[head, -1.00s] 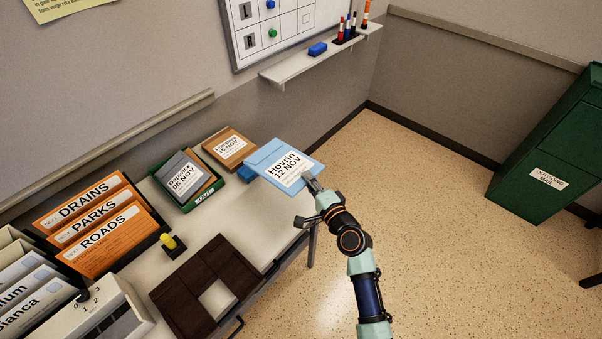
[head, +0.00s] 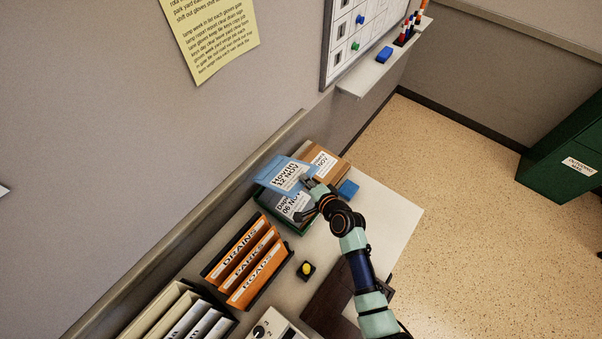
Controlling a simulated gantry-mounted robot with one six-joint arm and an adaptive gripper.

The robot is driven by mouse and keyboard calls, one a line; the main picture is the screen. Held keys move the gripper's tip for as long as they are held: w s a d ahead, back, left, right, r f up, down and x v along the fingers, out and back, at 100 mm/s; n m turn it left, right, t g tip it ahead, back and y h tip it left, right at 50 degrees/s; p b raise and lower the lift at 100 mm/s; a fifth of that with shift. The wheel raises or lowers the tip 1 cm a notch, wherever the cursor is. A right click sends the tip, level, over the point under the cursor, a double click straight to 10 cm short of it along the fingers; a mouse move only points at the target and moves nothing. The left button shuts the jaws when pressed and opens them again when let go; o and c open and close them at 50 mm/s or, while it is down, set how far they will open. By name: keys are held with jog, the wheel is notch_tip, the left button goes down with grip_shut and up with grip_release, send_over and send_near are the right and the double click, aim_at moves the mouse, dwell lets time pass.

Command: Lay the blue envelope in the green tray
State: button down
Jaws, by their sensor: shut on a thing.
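The blue envelope (head: 283,174) has a white label reading "Hovrin 12 NOV". My gripper (head: 308,185) is shut on its right edge. The envelope overlaps the far part of the green tray (head: 302,229) in the picture and appears to be held above it; how high, I cannot tell. The tray holds a grey envelope (head: 291,206) labelled "06 NOV", partly hidden by my gripper and the blue envelope.
A brown envelope (head: 334,169) lies just right of the tray, beside a blue block (head: 348,189). Orange folders (head: 247,262) stand in front, near a yellow button (head: 306,268). The wall is close behind the tray. The right desk end (head: 395,215) is clear.

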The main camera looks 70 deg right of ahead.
jog(key=shift+s+f+b, duration=0.3)
notch_tip(320, 180, down, 9)
jog(key=b, duration=0.8)
jog(key=shift+r, duration=0.2)
jog(key=shift+w, duration=0.1)
jog(key=c, duration=1.2)
grip_release()
jog(key=shift+o, duration=0.2)
jog(key=v, duration=1.2)
